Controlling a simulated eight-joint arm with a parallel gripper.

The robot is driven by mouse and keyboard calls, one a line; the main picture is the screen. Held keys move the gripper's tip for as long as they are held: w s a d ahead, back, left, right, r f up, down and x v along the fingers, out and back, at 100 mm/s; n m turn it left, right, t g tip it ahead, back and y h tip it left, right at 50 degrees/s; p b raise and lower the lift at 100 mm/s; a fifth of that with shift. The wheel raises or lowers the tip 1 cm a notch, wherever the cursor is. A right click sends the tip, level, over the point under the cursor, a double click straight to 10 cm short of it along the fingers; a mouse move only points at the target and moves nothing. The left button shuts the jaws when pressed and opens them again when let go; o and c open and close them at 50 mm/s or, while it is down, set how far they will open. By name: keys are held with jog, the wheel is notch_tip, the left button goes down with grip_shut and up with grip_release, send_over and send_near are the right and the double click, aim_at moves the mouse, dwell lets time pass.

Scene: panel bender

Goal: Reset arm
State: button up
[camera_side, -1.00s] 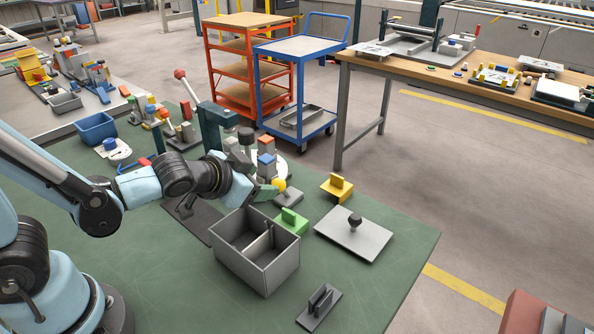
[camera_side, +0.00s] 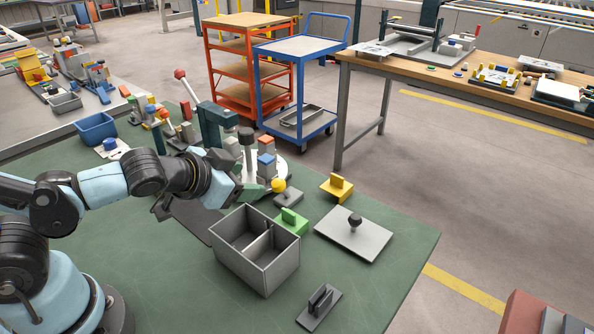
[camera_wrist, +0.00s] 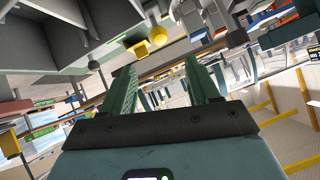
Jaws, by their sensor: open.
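My gripper (camera_side: 236,176) is over the green bench, beside the fixtures and behind the grey bin in the side view. In the wrist view, the two green fingers of my gripper (camera_wrist: 162,82) stand wide apart. No object shows held between them. The grey two-compartment bin (camera_side: 258,272) stands just in front of my gripper, lower in the side view. A yellow ball knob (camera_side: 278,185) and a green block with an upright tab (camera_side: 291,222) are close to its right.
A grey plate with a black knob (camera_side: 352,238), a yellow block (camera_side: 337,187) and a dark tabbed plate (camera_side: 319,306) lie to the right. A blue bin (camera_side: 96,129) is at the back left. The front of the green bench (camera_side: 180,290) is clear.

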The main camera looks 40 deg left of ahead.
jog(key=shift+s+a+r+n+g+h, duration=0.15)
jog(key=shift+s+a+r+n+g, duration=0.25)
jog(key=shift+s+a+g, duration=0.25)
jog(key=shift+s+a+r+n+g+h, duration=0.25)
jog(key=shift+s+a+n+g, duration=0.2)
jog(key=shift+s+a+g, duration=0.2)
jog(key=shift+s+a+r+n+g+h, duration=0.1)
jog(key=shift+s+a+r+n+g, duration=0.3)
jog(key=shift+s+a+g, duration=0.25)
